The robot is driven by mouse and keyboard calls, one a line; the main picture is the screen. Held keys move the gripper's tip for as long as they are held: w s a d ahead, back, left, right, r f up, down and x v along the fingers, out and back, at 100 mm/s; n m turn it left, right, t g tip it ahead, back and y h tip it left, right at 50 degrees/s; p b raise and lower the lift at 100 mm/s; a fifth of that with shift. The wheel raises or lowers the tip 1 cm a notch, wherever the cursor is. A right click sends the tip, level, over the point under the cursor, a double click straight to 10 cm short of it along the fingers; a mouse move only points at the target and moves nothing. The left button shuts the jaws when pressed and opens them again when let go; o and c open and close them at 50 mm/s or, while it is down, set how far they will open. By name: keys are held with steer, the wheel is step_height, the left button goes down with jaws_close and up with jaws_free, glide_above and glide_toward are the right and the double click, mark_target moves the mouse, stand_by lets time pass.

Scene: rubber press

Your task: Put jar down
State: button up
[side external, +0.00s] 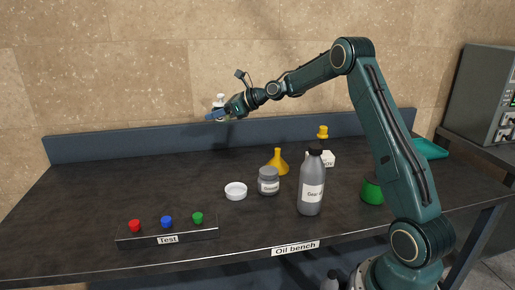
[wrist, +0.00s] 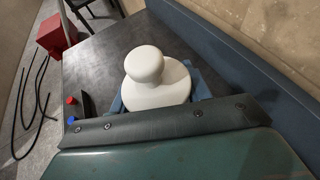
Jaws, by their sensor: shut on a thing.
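My gripper (side external: 217,114) is raised above the back left part of the bench, with its blue fingers closed around a white jar (side external: 220,101) with a rounded, knob-like top. In the wrist view the white jar (wrist: 160,85) sits between the blue fingers, and its knob faces the camera. Its underside is hidden. The jar is well clear of the bench top (side external: 100,195).
A white round dish (side external: 236,191), a grey labelled jar (side external: 268,182), a yellow funnel (side external: 278,162) and a tall grey bottle (side external: 312,185) stand mid-bench. A Test panel (side external: 168,232) with red, blue and green buttons is at front left. The back left bench is clear.

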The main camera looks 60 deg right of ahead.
mark_target(222, 174)
steer(key=shift+f, duration=10)
steer(key=shift+f, duration=0.1)
steer(key=o, duration=1.1)
steer(key=shift+c, duration=0.2)
steer(key=shift+s+d+r, duration=0.25)
steer(key=shift+s+r, duration=0.05)
steer(key=shift+s, duration=0.2)
steer(key=shift+v, duration=1.05)
step_height(222, 174, up, 7)
